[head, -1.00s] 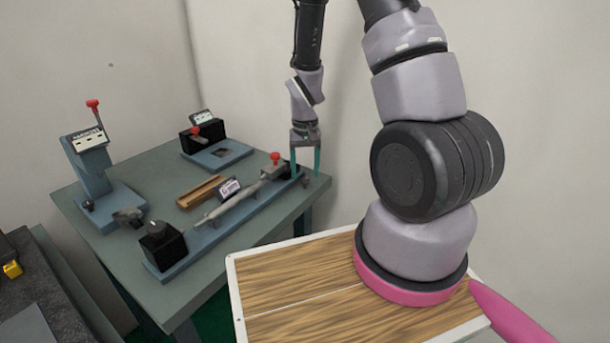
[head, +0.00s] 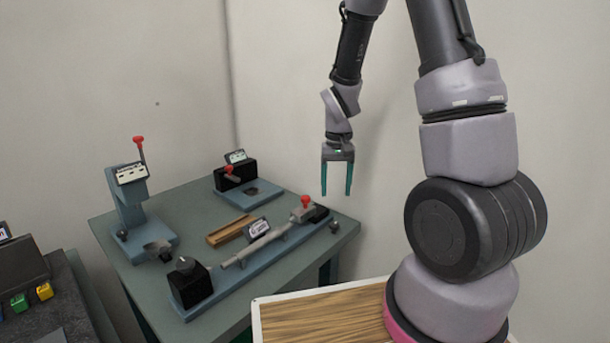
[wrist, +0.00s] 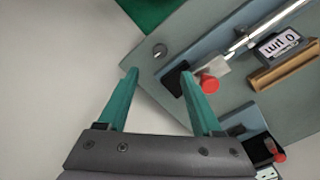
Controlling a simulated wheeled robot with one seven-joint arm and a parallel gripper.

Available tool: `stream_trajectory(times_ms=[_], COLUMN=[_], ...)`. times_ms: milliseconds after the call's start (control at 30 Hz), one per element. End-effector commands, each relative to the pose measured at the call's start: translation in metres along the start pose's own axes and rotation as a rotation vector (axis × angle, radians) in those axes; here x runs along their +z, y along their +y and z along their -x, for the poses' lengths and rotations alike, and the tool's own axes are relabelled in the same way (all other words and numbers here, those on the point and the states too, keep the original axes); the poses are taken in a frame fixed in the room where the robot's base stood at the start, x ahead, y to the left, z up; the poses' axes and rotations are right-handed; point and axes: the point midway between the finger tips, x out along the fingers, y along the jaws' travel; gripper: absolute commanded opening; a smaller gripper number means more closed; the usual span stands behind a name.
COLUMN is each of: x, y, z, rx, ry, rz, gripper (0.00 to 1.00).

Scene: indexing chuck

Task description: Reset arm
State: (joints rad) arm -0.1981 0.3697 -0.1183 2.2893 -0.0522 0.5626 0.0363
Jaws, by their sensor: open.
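My gripper (head: 337,178) hangs fingers-down beyond the right corner of the grey-green table (head: 150,290), near the wall. Its two teal fingers are apart and nothing is between them. In the wrist view the open fingers (wrist: 165,88) show above the table corner. The indexing fixture (head: 245,262) lies along the table's front edge, with a black knob block at its left end, a silver shaft and a red-knobbed block (head: 304,207) at its right end. The red knob (wrist: 208,83) shows beside the right finger in the wrist view; the fingers look apart from the fixture.
A blue press with a red lever (head: 132,195) stands at the table's left. A black unit on a blue plate (head: 240,178) is at the back. A wooden block (head: 229,231) lies mid-table. Walls stand behind and right. A dark bench with coloured blocks (head: 45,291) is at lower left.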

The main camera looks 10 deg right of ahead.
Motion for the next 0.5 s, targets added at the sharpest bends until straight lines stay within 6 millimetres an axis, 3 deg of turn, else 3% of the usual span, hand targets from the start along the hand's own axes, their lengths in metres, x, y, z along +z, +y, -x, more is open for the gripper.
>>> stream_trajectory(times_ms=[167,333,500], x=[0.000,0.011,0.036], y=[0.000,0.003,0.009], z=[0.026,0.095,0.163], rx=[-0.026,-0.093,-0.165], ry=[0.036,0.130,0.235], rz=[-0.018,-0.060,-0.101], gripper=[0.67,0.67,0.67])
